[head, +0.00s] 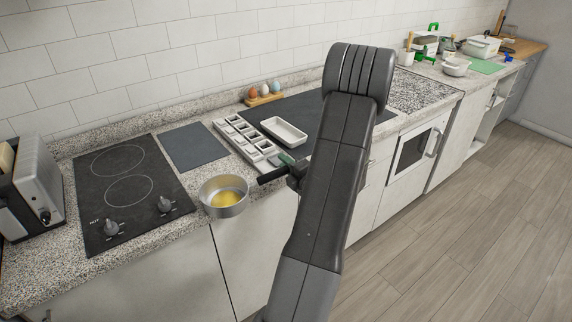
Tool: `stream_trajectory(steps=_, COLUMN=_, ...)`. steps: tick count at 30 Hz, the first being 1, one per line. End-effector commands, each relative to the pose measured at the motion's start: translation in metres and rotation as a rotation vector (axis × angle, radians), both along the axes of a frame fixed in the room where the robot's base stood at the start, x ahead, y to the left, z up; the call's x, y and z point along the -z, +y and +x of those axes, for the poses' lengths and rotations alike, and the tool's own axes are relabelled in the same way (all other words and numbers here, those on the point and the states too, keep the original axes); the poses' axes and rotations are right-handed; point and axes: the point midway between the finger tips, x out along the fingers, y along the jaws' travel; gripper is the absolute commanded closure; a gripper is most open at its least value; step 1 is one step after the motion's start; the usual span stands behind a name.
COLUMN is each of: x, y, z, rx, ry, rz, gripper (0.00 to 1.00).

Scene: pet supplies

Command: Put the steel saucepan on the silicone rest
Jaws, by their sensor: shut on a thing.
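The steel saucepan (211,204) has a black handle pointing right and something yellow inside. It appears upright at the counter's front edge, its lower side overlapping the cabinet front; the gap beneath it cannot be judged. My gripper (287,175) is shut on the saucepan's handle, right of the pan, partly hidden by my arm. A flat dark grey square mat (194,147), which looks like the silicone rest, lies bare on the counter behind and left of the saucepan.
A black cooktop (133,214) with two knobs and a toaster (38,180) stand left. Behind my gripper are a compartment tray (244,140), a white dish (283,131) and an egg holder (265,100). Farther right are a white oven (414,150) and crowded counter.

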Motion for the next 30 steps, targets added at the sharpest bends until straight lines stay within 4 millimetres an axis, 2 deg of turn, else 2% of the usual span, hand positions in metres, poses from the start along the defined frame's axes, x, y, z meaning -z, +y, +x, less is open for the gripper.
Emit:
stream_trajectory(steps=7, x=0.000, y=0.000, z=0.000, rx=0.001, ry=0.000, rz=0.004, gripper=1.00)
stream_trajectory(steps=8, x=0.002, y=0.000, z=0.000, rx=0.000, ry=0.000, rz=0.000, gripper=0.74)
stream_trajectory(steps=11, x=0.001, y=0.000, z=0.000, rx=0.000, ry=0.000, rz=0.000, gripper=0.54)
stream_trajectory(steps=22, x=0.000, y=-0.002, z=-0.002, rx=0.002, ry=0.001, rz=0.000, gripper=0.54)
stream_trajectory(steps=26, x=0.001, y=-0.014, z=-0.017, rx=0.004, ry=0.002, rz=0.000, gripper=0.54)
stream_trajectory(steps=30, x=0.000, y=-0.031, z=-0.040, rx=0.007, ry=0.000, rz=0.001, gripper=0.54)
